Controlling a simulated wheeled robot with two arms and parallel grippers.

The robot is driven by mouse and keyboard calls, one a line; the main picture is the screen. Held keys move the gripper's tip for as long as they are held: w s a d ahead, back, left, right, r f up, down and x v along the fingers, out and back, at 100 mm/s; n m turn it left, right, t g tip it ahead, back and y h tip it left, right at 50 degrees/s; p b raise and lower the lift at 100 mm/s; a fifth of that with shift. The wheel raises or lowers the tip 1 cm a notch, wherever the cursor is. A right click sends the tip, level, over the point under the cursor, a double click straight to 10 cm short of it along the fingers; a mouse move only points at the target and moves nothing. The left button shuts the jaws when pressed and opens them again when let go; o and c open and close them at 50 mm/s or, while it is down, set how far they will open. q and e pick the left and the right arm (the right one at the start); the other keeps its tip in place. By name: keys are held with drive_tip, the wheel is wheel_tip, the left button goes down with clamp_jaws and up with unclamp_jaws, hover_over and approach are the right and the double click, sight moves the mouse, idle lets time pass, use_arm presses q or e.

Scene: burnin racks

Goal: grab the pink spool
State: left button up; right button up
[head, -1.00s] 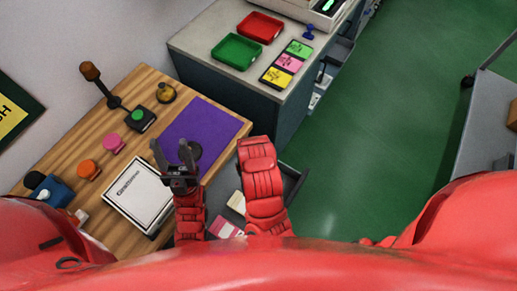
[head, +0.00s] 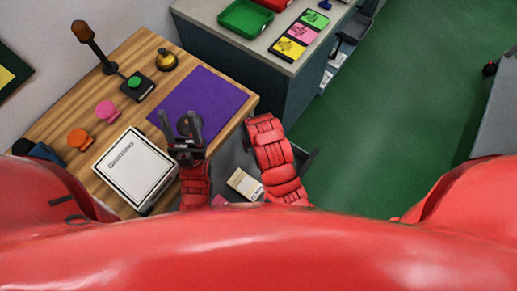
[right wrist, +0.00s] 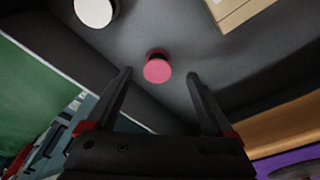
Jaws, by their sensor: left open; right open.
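The pink spool (right wrist: 157,70) stands on the dark grey floor of a drawer in the right wrist view, its round pink top showing. My right gripper (right wrist: 160,74) is open and empty, its two fingers on either side of the spool in the picture; the spool looks to be beyond the tips. In the head view my right arm bends down at the drawer, and its fingers are hidden. My left gripper (head: 180,120) is open and empty above the purple mat (head: 212,92). A separate pink round-topped object (head: 106,110) stands on the wooden bench.
A white disc (right wrist: 96,10) and a cardboard box (right wrist: 238,10) are near the spool in the drawer. The drawer wall runs close by. The bench holds a white box (head: 135,168), an orange round-topped object (head: 80,138) and a green button (head: 135,83). Green floor is clear at right.

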drive_tip(key=f+p, duration=0.1)
drive_tip(key=f, duration=0.1)
drive_tip(key=w+f+p, duration=0.1)
drive_tip(key=f, duration=0.1)
drive_tip(key=shift+w, duration=0.2)
drive_tip(key=shift+w+f, duration=0.1)
drive_tip(key=shift+f, duration=0.45)
clamp_jaws()
